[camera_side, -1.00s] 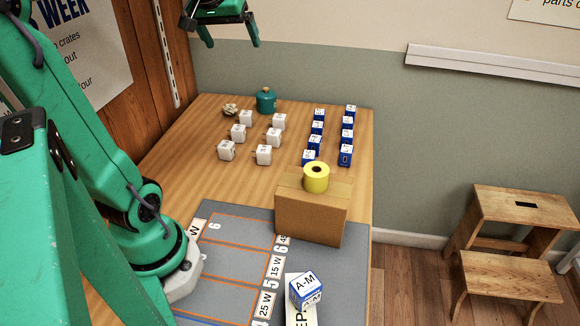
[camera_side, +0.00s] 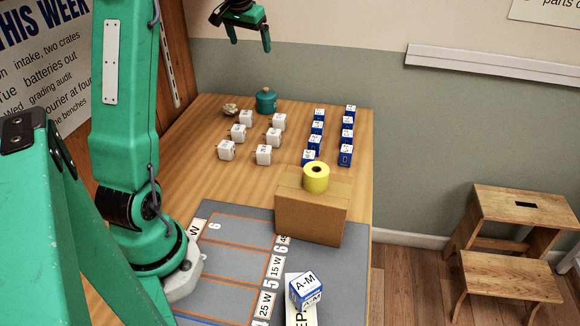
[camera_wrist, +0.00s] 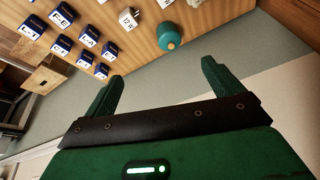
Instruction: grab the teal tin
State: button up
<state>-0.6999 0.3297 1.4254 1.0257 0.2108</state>
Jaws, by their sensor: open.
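The teal tin (camera_side: 266,102) stands upright at the back of the wooden table in the side view, with a small knob on its lid. It also shows in the wrist view (camera_wrist: 168,38), beyond and between my fingertips. My gripper (camera_side: 249,38) is open and empty in the air, well above the back of the table and above the tin. In the wrist view my gripper (camera_wrist: 160,82) shows its two green fingers spread apart, with nothing between them. The tin is apart from both fingers.
White charger cubes (camera_side: 274,137) stand in front of the tin, and a crumpled lump (camera_side: 231,110) lies left of it. Blue boxes (camera_side: 314,143) stand in rows to the right. A cardboard box (camera_side: 311,212) bearing a yellow roll (camera_side: 316,178) is nearer, by a grey mat (camera_side: 233,232).

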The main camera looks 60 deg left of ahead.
jog(key=w+a+f+m, duration=0.3)
jog(key=w+a+f, duration=0.25)
jog(key=f, duration=0.35)
jog(key=m+g, duration=0.1)
jog(key=m, duration=0.1)
send_over(266, 91)
jog(key=s+d, duration=0.1)
jog(key=shift+h, duration=0.4)
notch_tip(266, 91, down, 8)
jog(key=shift+w+a+f, duration=0.1)
jog(key=shift+f, duration=0.4)
jog(key=shift+x, duration=1.3)
jog(key=shift+f, duration=0.1)
jog(key=shift+x, duration=2.5)
jog(key=c, duration=1.1)
